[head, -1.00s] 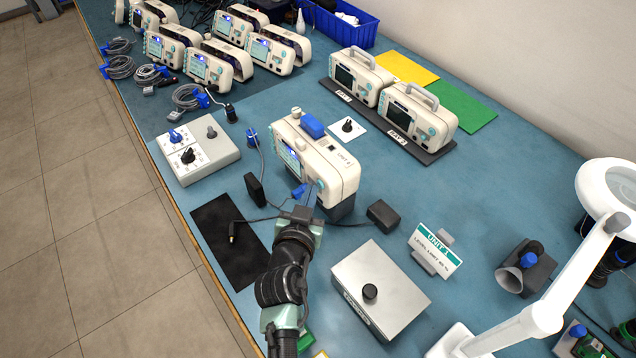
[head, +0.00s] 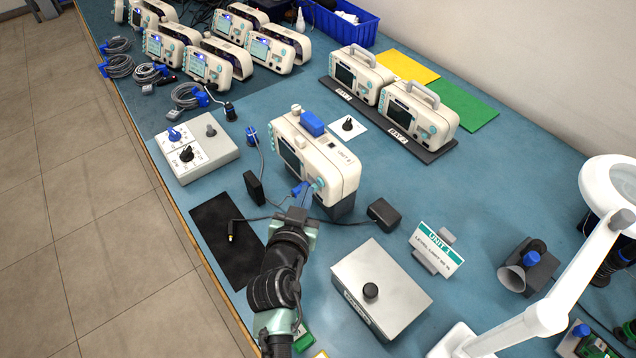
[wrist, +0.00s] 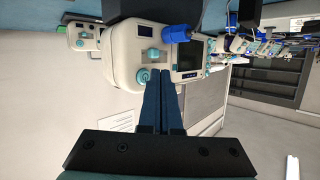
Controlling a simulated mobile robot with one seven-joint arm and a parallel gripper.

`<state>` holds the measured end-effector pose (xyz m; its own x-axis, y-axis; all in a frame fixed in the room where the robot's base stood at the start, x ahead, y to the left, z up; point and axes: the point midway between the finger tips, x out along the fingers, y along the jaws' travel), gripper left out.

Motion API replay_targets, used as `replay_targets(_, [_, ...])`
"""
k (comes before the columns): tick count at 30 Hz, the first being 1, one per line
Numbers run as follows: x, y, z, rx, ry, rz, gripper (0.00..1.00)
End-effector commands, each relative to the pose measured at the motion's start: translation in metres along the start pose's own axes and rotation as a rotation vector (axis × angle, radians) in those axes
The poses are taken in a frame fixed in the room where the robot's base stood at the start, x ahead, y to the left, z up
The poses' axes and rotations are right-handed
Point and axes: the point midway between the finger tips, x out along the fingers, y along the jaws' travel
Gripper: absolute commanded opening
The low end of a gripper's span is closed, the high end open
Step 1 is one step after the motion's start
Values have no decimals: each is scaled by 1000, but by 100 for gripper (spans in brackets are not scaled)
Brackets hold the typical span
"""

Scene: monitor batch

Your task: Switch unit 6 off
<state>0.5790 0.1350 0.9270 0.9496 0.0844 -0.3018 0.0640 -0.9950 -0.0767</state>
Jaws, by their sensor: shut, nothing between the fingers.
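The monitor at the middle of the bench (head: 325,165), with a label on top that I read as unit 6, stands upright on a dark base. Its screen (head: 290,157) is dark; the dark screen also shows in the wrist view (wrist: 190,53). A teal round control (head: 318,184) sits on its front, also in the wrist view (wrist: 143,75). My gripper (head: 304,190) is shut and empty, its blue fingertips (wrist: 160,72) close to the front beside the teal control. I cannot tell whether they touch it.
A grey control box (head: 198,150) stands left and a black mat (head: 222,245) lies nearer. A metal box (head: 385,285), a unit 1 sign (head: 437,248) and a lamp (head: 545,315) are right. Several lit monitors (head: 207,68) stand behind. Cables run beside my gripper.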

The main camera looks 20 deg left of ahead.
Motion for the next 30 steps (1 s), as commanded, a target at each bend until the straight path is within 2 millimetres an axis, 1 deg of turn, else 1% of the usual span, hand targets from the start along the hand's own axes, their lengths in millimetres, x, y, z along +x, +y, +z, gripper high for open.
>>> replay_targets(8, [-2, -3, 1, -1, 1, -2, 0])
replay_targets(21, [-31, -30, 14, -1, 0, -2, 0])
replay_targets(30, [-35, -34, 13, 1, 1, -1, 0])
